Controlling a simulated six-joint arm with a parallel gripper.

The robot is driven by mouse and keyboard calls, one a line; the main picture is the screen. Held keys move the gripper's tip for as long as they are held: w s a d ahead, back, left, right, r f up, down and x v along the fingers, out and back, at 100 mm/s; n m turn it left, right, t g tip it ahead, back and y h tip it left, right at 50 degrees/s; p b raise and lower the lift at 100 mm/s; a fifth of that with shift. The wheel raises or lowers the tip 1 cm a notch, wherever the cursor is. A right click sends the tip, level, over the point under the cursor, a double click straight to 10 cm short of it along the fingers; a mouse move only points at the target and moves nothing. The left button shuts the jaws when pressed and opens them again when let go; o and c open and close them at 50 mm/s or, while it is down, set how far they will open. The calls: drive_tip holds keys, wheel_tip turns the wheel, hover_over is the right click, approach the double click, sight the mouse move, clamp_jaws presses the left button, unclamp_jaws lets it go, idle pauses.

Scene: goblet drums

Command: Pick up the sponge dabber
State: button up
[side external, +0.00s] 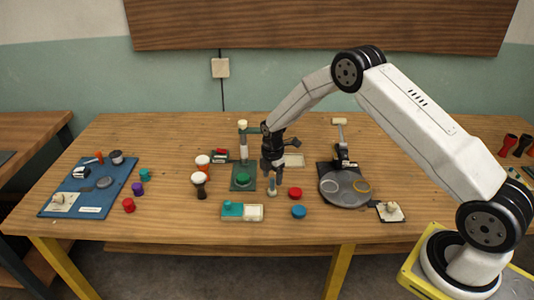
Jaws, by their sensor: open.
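A small upright piece with a blue-grey stem and a pale round foot (272,191), which looks like the sponge dabber, stands on the wooden table near the middle. My gripper (273,174) points down over it, with its fingers at the top of the stem. The gripper is open. The fingers partly hide the top of the piece, and I cannot tell whether they touch it.
A green-based stand (243,181) is close to the left of my gripper. Goblet drums (199,190) stand further left. A red lid (295,193), a blue lid (299,212) and a teal-and-white box (242,212) lie nearby. A dark round plate (343,190) is to the right.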

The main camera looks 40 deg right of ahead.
sight(272, 178)
drive_tip(key=shift+f, duration=1.7)
clamp_jaws()
